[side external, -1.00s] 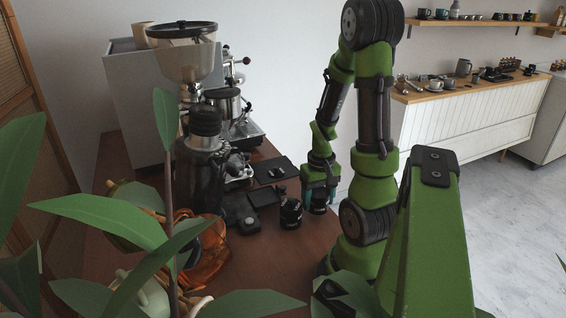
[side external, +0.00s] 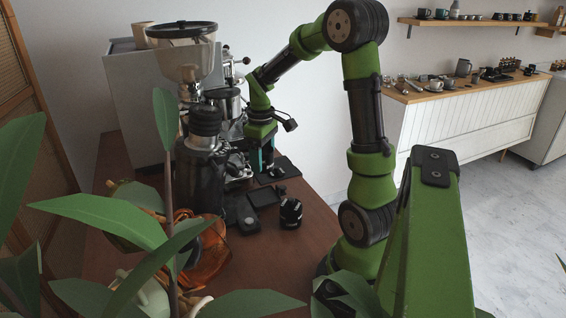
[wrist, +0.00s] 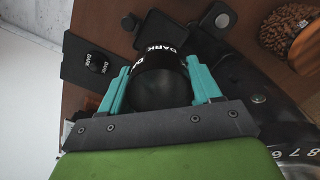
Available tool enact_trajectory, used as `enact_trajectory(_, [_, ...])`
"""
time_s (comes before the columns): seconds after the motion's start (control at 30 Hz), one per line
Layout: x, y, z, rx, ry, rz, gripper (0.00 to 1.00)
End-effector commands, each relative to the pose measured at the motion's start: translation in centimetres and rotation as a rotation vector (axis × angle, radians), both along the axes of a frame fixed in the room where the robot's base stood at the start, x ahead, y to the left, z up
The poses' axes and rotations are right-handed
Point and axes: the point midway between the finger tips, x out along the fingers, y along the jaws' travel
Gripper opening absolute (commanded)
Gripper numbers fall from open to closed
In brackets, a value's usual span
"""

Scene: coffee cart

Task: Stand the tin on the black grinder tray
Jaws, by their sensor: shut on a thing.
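My gripper (side external: 264,156) is shut on a black tin (wrist: 160,62) with white DARK lettering, gripped at its sides between teal fingers in the wrist view. In the side external view the gripper is above the far part of the counter, beside the machines, and the tin is hard to make out. A black rimmed tray (wrist: 152,27) lies beyond the tin and is partly hidden by it. The same tray (side external: 263,196) shows on the counter in the side external view. I cannot tell for certain whether it is the grinder tray.
A flat black mat (wrist: 72,72) carries a small black lettered piece (wrist: 97,62). The grinder (side external: 205,165) and an orange glass vessel (side external: 208,255) stand left. Bare counter (side external: 315,225) lies right.

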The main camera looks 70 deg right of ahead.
Motion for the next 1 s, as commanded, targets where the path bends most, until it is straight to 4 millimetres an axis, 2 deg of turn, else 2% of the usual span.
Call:
enact_trajectory(0.07, [0.3, 0.0, 0.3, -0.001, -0.004, 0.046, 0.27])
enact_trajectory(0.13, [0.2, 0.0, -0.2, 0.003, 0.001, 0.067, 0.27])
enact_trajectory(0.4, [0.1, 0.1, -5.0, 0.005, 0.003, 0.076, 0.27])
enact_trajectory(0.57, [0.2, 0.0, -6.5, 0.003, 0.001, 0.075, 0.27])
enact_trajectory(0.73, [0.1, 0.0, -8.9, 0.004, 0.003, 0.074, 0.27])
enact_trajectory(0.83, [0.1, 0.0, -9.6, 0.002, 0.0, 0.073, 0.27])
enact_trajectory(1.0, [0.2, 0.0, -9.6, 0.001, -0.001, 0.072, 0.27])
